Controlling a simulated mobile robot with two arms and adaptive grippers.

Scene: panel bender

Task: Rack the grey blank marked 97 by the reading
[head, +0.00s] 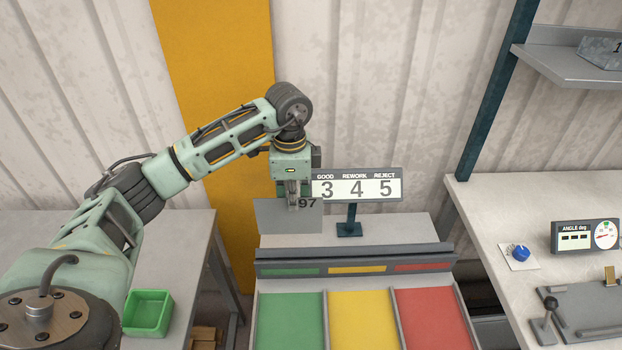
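The grey blank marked 97 (272,217) hangs from my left gripper (293,203), which is shut on its top edge. The blank is above the back part of the rack (400,232), left of the sign post; whether it touches the surface I cannot tell. The rack's front has a green bay (290,322), a yellow bay (363,322) and a red bay (434,320). The sign (357,186) reads GOOD 3, REWORK 4, REJECT 5. The angle gauge (585,236) has a dial and a small display showing dashes. My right gripper is out of view.
A green bin (148,313) sits on the left table (180,235). The right bench (500,200) holds a blue knob (520,252) and a grey fixture with a lever (549,310). A shelf (570,65) on a dark post is at the upper right. The three bays look empty.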

